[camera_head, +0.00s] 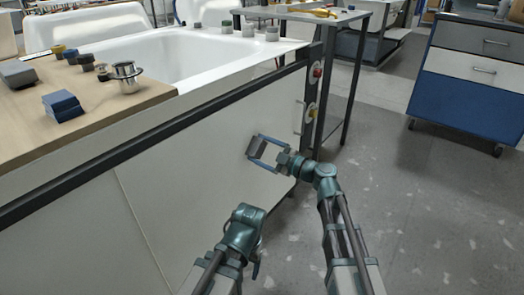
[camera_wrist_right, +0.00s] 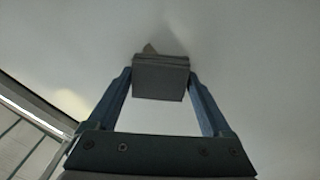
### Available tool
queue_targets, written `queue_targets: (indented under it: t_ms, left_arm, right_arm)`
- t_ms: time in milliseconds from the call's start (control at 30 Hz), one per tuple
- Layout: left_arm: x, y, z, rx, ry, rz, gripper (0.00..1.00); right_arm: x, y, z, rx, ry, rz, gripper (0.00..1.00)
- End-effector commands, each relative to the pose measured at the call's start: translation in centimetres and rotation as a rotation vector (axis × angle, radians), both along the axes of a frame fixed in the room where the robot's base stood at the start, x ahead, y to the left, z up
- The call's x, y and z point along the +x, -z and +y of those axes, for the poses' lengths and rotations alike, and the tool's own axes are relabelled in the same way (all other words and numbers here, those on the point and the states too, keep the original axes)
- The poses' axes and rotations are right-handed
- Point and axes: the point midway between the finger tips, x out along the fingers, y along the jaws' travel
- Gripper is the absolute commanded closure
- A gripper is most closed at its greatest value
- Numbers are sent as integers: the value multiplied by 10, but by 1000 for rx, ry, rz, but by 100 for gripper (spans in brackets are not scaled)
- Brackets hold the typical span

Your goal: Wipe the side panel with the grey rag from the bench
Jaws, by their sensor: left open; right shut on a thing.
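The side panel (camera_head: 200,175) is the large off-white front of the tub bench in the head view. My right gripper (camera_head: 253,148) is in front of its right part, shut on the grey rag (camera_head: 259,146). In the right wrist view the folded rag (camera_wrist_right: 160,80) sits between the blue fingers, with the pale panel (camera_wrist_right: 240,50) filling the background. The rag is at or very near the panel; I cannot tell whether it touches. My left gripper (camera_head: 257,264) is low in front of the panel, empty and mostly hidden behind its own wrist.
A handle (camera_head: 299,118) and a red button (camera_head: 317,70) are near the panel's right edge. Floor is clear right, before a drawer cabinet (camera_head: 464,94).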

Motion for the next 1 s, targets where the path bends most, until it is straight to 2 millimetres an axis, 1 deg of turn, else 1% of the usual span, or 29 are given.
queue_targets:
  t_ms: [167, 600, 1000]
  left_arm:
    - [0, 0, 0, 0, 0, 0, 26]
    - [0, 0, 0, 0, 0, 0, 26]
    - [0, 0, 0, 0, 0, 0, 26]
  right_arm:
    - [4, 0, -3, 1, 1, 0, 61]
    - [31, 0, -25, 1, 1, 0, 61]
    - [32, 0, -22, 0, 0, 0, 61]
